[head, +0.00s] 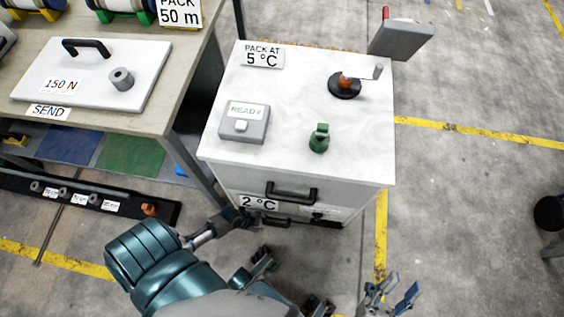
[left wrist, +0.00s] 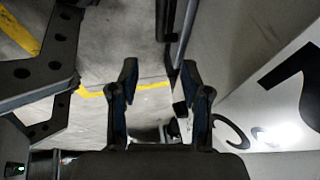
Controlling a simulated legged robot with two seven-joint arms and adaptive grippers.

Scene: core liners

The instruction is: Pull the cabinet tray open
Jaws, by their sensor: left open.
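The white cabinet (head: 300,110) stands in the middle of the head view. A dark bar (left wrist: 184,32), which looks like a handle, lies just past the right finger. Contact cannot be told. My right gripper (head: 393,291) is open and empty, low and right of the cabinet.
On the cabinet top are a READY button box (head: 244,123), a green object (head: 319,138) and a black crank (head: 345,85). A workbench (head: 150,118) stands close on the left. A grey box (head: 402,40) juts out at the back right.

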